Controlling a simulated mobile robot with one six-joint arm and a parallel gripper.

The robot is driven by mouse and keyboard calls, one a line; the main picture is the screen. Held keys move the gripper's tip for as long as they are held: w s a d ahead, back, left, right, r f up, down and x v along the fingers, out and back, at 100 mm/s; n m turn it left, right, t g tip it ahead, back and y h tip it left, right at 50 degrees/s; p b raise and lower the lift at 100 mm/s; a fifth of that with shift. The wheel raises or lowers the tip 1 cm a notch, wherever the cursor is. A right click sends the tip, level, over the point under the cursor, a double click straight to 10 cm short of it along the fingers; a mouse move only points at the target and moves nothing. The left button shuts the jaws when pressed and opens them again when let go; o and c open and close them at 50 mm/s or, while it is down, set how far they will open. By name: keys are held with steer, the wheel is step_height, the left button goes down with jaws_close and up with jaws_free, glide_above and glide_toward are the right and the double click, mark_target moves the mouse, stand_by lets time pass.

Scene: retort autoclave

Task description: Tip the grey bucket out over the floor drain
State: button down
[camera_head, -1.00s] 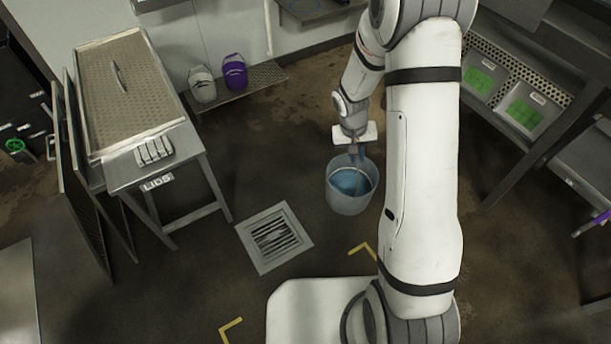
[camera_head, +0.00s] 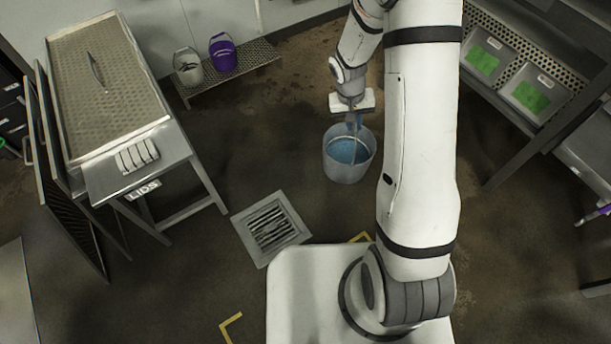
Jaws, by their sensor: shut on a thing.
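The grey bucket (camera_head: 348,170) hangs from my gripper (camera_head: 353,122) by its rim or handle; the exact grip is too small to tell. The bucket is upright, with blue liquid (camera_head: 347,150) inside. The floor drain (camera_head: 270,227) is a square metal grate set in the floor, to the left of the bucket and nearer to me. The bucket is apart from the drain in the picture. I cannot tell how high the bucket is above the floor.
A steel table (camera_head: 145,180) marked LIDS stands left of the drain. A whitish bucket (camera_head: 188,66) and a purple bucket (camera_head: 222,52) stand on a low perforated shelf (camera_head: 235,78) at the back.

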steer(key=w+a+f+n+b, duration=0.2)
steer(key=f+b, duration=0.9)
steer(key=f, duration=0.6)
steer(key=w+a+f+n+b, duration=0.2)
steer(key=w+a+f+b, duration=0.2)
steer(key=f+b, duration=0.7)
steer(key=w+a+f+n+t+b, duration=0.1)
steer(key=a+f+b, duration=0.5)
steer(key=f, duration=1.9)
steer(key=shift+w+a+f+n+b, duration=0.25)
steer(key=shift+w+n+b, duration=0.45)
steer(key=shift+w+b, duration=1.25)
steer(key=shift+s+f+b, duration=0.5)
steer(key=shift+s+b, duration=0.1)
steer(key=shift+b, duration=0.55)
steer(key=shift+a, duration=0.1)
steer(key=s+a+b, duration=0.3)
steer(key=a+b, duration=0.1)
steer(key=a, duration=0.1)
steer(key=shift+s+r+t, duration=0.3)
steer(key=shift+r, duration=0.05)
